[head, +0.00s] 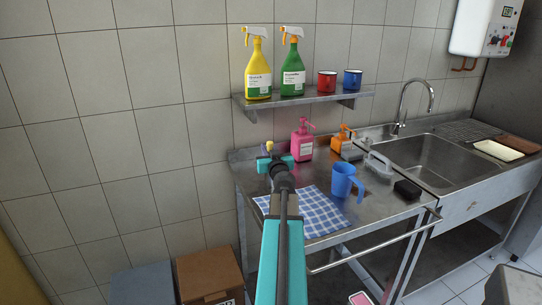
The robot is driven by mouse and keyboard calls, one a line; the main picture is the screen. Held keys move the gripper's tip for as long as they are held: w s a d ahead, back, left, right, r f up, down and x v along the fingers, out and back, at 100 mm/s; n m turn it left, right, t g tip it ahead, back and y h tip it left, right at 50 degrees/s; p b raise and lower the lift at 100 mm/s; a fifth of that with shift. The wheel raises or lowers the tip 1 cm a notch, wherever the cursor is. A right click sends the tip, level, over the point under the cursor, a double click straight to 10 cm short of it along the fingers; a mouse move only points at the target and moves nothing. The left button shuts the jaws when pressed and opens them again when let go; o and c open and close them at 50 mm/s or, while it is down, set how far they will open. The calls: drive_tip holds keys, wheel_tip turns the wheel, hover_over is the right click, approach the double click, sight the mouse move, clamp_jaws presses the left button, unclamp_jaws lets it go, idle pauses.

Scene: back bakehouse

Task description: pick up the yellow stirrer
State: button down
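I cannot clearly make out a yellow stirrer. A small yellow-topped thing (269,146) shows just beyond my gripper, at the back left of the steel worktop (320,178). It is too small to name for sure, and its lower part is partly hidden. My gripper (275,162) is over the back left part of the worktop, seen from behind. Its two teal fingers stand apart with a dark gap between them. I see nothing held, though the wrist hides part of the space between the fingers.
A checked cloth (325,212), blue jug (343,181), pink pump bottle (302,142), orange bottle (341,138) and black sponge-like block (407,190) are on the worktop. The sink (430,160) is at right. A shelf (305,97) with spray bottles and mugs hangs above.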

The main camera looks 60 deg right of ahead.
drive_tip(key=shift+r, duration=0.1)
wheel_tip(320, 180, up, 10)
drive_tip(key=p, duration=0.1)
idle(0.8)
idle(0.5)
